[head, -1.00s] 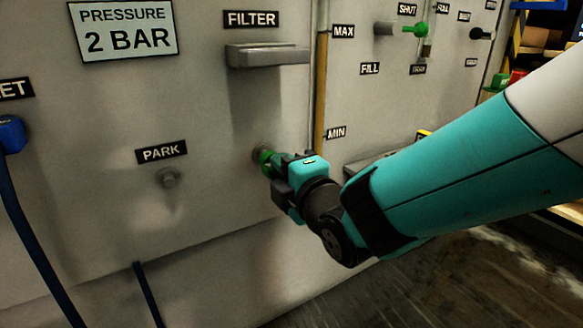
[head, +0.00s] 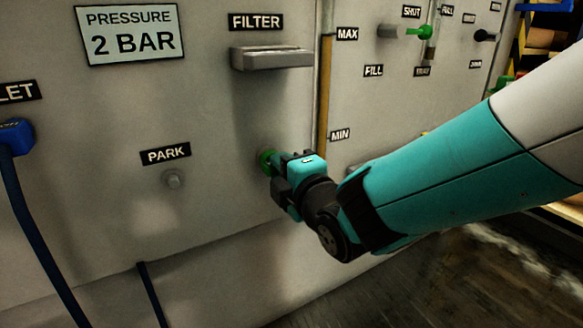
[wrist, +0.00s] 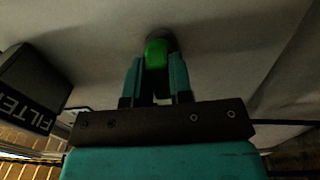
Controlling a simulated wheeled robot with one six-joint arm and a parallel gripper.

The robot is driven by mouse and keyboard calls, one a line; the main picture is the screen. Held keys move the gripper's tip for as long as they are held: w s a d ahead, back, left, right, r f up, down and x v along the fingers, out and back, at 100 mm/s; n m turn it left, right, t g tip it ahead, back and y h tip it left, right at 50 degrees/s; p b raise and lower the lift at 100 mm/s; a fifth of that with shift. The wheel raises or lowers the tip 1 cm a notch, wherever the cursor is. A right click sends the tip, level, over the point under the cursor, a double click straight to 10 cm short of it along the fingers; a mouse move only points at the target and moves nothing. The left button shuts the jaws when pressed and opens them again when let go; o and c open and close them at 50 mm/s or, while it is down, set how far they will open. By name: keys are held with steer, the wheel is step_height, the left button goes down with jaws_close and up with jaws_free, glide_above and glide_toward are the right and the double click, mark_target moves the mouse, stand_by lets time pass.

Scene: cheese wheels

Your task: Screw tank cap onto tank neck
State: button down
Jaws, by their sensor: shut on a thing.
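The green tank cap (head: 266,160) is at the grey panel below the filter ledge. It also shows in the wrist view (wrist: 157,54) between my two teal fingers. My gripper (head: 277,166) is shut on the cap and points at the panel. In the wrist view, the round grey-brown end of the tank neck (wrist: 160,34) shows just beyond the cap, in line with it. The cap covers most of the neck; I cannot tell how far it sits on it.
The filter ledge (head: 272,57) juts out above my gripper. The park peg (head: 173,179) is bare, to the left. A blue plug with a hose (head: 15,137) is at far left. A sight tube (head: 325,90) runs up the panel. Valve handles (head: 418,31) are at upper right.

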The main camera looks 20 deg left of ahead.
steer(key=shift+w+a, duration=0.3)
steer(key=shift+a, duration=0.05)
steer(key=c, duration=0.9)
jaws_free()
steer(key=shift+c, duration=0.2)
steer(key=shift+s+d, duration=0.1)
steer(key=b+v, duration=0.2)
steer(key=v, duration=1.5)
steer(key=shift+b, duration=0.3)
steer(key=shift+d, duration=0.15)
